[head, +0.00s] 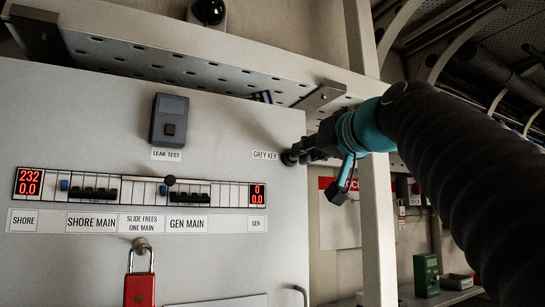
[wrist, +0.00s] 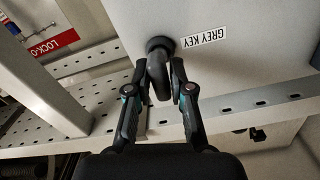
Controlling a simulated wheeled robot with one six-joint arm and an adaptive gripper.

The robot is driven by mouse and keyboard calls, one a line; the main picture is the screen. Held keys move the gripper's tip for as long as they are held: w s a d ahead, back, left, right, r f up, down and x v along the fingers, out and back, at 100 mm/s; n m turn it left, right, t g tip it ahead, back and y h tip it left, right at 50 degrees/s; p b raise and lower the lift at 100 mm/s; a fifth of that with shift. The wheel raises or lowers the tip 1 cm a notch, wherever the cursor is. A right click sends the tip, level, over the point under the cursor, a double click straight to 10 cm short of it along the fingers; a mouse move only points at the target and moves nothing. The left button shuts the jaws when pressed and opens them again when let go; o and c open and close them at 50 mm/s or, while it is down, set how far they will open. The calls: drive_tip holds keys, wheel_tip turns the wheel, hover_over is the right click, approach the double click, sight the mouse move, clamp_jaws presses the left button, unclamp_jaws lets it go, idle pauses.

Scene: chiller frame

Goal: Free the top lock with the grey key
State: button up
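The GREY KEY label (head: 265,155) is near the upper right edge of the pale panel, and it also shows in the wrist view (wrist: 203,39). My gripper (wrist: 160,68) has one finger on each side of this key, with narrow gaps visible. In the head view my gripper (head: 300,155) is at the panel's right edge and hides most of the key. A red padlock (head: 140,290) hangs by its shackle low on the panel. I cannot identify a top lock.
A black leak test box (head: 170,119) is on the panel, above a strip of breakers (head: 140,190) with red displays. A perforated rail (head: 190,66) runs above the panel. A pale upright post (head: 375,225) stands close to my arm on the right.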

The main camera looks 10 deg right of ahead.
drive_tip(key=shift+m, duration=2.7)
